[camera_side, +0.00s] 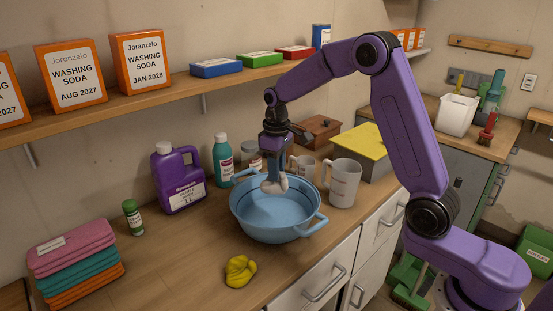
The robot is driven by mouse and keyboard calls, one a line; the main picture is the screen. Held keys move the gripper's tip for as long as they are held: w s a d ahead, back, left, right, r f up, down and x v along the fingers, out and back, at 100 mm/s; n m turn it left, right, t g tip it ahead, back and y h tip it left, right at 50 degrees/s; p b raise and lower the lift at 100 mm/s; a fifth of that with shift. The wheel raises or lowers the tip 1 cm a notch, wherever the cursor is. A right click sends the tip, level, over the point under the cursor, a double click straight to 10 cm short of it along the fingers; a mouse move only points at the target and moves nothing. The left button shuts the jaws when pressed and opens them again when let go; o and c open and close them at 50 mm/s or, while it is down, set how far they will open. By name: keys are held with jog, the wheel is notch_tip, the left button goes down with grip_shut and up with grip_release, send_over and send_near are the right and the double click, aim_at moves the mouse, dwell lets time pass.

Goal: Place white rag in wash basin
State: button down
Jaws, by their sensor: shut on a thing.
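The blue wash basin (268,232) stands on the wooden counter, with a handle at its front right. My gripper (274,179) points down over the back part of the basin's opening. It is shut on the white rag (274,187), a small crumpled bundle below the fingers. The rag is within the basin's outline in the picture. I cannot tell whether it touches the basin's inside.
A yellow rag (240,271) lies in front of the basin. Two mugs (343,183) stand close behind it at right. A purple jug (178,180) and a teal bottle (223,160) stand at back left. Folded cloths (75,262) are stacked at left. A shelf (150,95) runs above.

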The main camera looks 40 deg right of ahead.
jog(key=shift+f, duration=2.55)
jog(key=c, duration=0.9)
grip_release()
jog(key=shift+o, duration=0.2)
jog(key=shift+r, duration=3.5)
jog(key=shift+a, duration=0.1)
